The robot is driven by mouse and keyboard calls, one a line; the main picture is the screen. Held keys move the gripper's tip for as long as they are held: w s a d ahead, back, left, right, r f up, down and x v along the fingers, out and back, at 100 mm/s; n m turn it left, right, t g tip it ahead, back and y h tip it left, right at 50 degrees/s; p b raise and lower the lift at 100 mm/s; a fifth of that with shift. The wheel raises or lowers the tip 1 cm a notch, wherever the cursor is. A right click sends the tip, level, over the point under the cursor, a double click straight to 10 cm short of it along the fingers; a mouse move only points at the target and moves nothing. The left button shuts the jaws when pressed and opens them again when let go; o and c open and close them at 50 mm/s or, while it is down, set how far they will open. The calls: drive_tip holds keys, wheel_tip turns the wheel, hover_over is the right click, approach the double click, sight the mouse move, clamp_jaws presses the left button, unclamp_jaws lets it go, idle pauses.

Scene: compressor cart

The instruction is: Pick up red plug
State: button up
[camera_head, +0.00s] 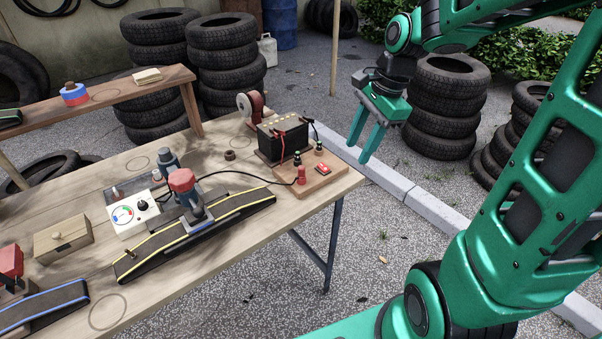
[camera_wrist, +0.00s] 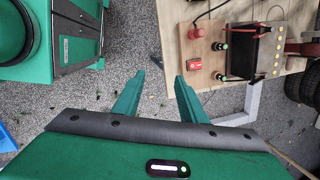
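The red plug (camera_head: 302,174) stands upright on a small wooden board at the right end of the table, with a dark cable running from its area to the gauge box. My gripper (camera_head: 360,150) is open and empty, in the air to the right of the board. In the wrist view its two green fingers (camera_wrist: 159,76) are apart, with only ground between them; the plug is beyond the right finger.
The wooden board (camera_head: 322,184) also bears a red switch (camera_head: 323,168) and black-and-green terminals (camera_head: 318,146). A black battery (camera_head: 282,138) stands behind the plug. A black ramp (camera_head: 245,209) lies at the left. Tyre stacks (camera_head: 445,105) stand beyond. The air right of the table is free.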

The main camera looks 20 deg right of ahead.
sight(302, 166)
drive_tip(key=w+a+m+y, duration=0.2)
drive_tip(key=w+a+m, duration=0.4)
drive_tip(key=w, duration=0.3)
drive_tip(key=x, duration=1.1)
drive_tip(key=shift+s+a+f, duration=0.15)
drive_tip(key=shift+s+f, duration=0.1)
drive_tip(key=shift+c, duration=0.7)
clamp_jaws()
